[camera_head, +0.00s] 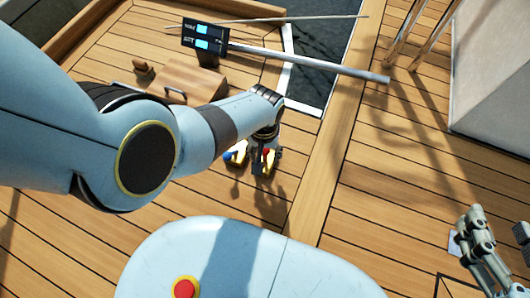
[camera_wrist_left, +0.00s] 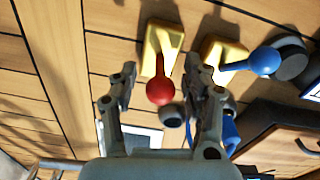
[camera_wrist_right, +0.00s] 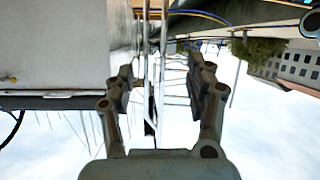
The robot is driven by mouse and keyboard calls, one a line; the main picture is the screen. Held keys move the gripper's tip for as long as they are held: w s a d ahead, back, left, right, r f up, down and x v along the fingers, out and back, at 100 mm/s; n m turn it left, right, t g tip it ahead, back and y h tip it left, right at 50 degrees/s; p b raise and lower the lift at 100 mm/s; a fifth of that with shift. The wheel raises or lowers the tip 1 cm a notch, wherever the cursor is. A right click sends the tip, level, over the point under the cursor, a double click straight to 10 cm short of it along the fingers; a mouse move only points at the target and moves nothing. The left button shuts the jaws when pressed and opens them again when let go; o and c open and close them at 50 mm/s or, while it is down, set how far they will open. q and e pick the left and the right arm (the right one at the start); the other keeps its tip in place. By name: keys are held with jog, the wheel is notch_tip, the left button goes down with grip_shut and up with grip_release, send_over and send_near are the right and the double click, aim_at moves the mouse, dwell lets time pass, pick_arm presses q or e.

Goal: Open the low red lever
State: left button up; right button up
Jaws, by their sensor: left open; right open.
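The red lever (camera_wrist_left: 160,90) has a round red knob on a short stem from a yellow base (camera_wrist_left: 163,45). In the left wrist view the knob lies between the two spread fingers of my left gripper (camera_wrist_left: 160,80), with gaps visible at its sides. I cannot tell its exact depth. In the head view the red knob (camera_head: 266,153) shows small beside my left gripper (camera_head: 262,150), which partly hides it. My right gripper (camera_head: 483,245) is far to the lower right. In the right wrist view it (camera_wrist_right: 160,75) is open and empty.
A blue-knobbed lever (camera_wrist_left: 262,61) on its own yellow base stands close beside the red one. A wooden box (camera_head: 185,80) and a tiller bar with a black display (camera_head: 205,37) are behind. A pale block (camera_head: 495,75) stands at right. The deck planks (camera_head: 375,180) between are bare.

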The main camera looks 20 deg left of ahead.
pick_arm(q)
jog(key=shift+f, duration=0.15)
grip_shut()
dwell(0.4)
